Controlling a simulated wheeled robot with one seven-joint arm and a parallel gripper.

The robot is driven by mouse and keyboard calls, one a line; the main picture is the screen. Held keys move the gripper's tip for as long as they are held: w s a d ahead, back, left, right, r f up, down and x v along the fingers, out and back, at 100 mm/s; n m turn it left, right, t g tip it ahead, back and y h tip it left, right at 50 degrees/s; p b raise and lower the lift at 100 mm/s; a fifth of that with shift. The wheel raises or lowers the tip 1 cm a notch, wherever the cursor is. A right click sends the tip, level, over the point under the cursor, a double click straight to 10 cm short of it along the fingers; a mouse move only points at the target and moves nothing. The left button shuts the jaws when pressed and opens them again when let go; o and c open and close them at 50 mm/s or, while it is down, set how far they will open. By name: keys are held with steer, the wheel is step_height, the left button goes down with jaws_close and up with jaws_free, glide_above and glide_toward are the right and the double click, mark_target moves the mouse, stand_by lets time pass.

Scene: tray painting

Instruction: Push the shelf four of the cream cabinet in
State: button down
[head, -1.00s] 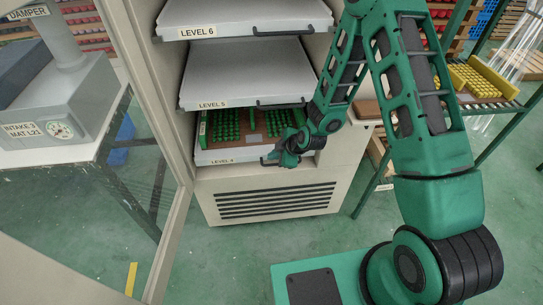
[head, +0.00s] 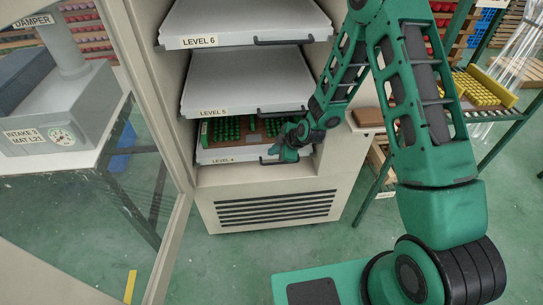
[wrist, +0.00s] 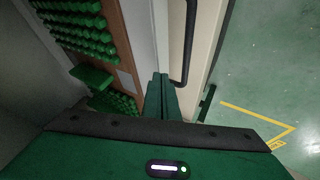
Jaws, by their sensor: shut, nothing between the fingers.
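The cream cabinet (head: 345,178) stands open in the head view. Its shelf four (head: 212,161), a pale shelf labelled LEVEL 4, is the lowest one and carries a brown tray with rows of green pieces. My gripper (head: 272,151) is at the right part of its front edge, partly hiding it. In the wrist view my gripper (wrist: 161,95) is shut and empty, its fingertips at the shelf's pale front edge beside the black handle (wrist: 188,45). I cannot tell whether they touch.
Shelf five (head: 240,85) and shelf six (head: 240,22) are above shelf four, with black handles. The open glass door (head: 172,215) is on the left. A rack (head: 500,113) with yellow pieces stands at right.

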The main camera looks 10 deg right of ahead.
steer(key=s+d+r+m+h, duration=0.1)
steer(key=s+d+r+m, duration=0.5)
steer(key=r, duration=0.4)
steer(key=s+d+r+m+g+h, duration=0.1)
steer(key=s+d+r+m+h, duration=0.15)
steer(key=s+d+r, duration=0.65)
steer(key=s+d+r+m+h, duration=0.15)
steer(key=s+r+m, duration=0.4)
steer(key=r, duration=0.65)
steer(key=s+d+m+g, duration=0.2)
steer(key=s+d+m, duration=0.2)
steer(key=s, duration=0.7)
steer(key=s+d+m+g, duration=0.3)
steer(key=s+d+m, duration=0.2)
steer(key=s+d, duration=0.4)
steer(key=s, duration=0.2)
steer(key=shift+s+d+r+y, duration=0.25)
steer(key=shift+s+y, duration=0.05)
steer(key=shift+y, duration=0.1)
steer(key=shift+s, duration=0.1)
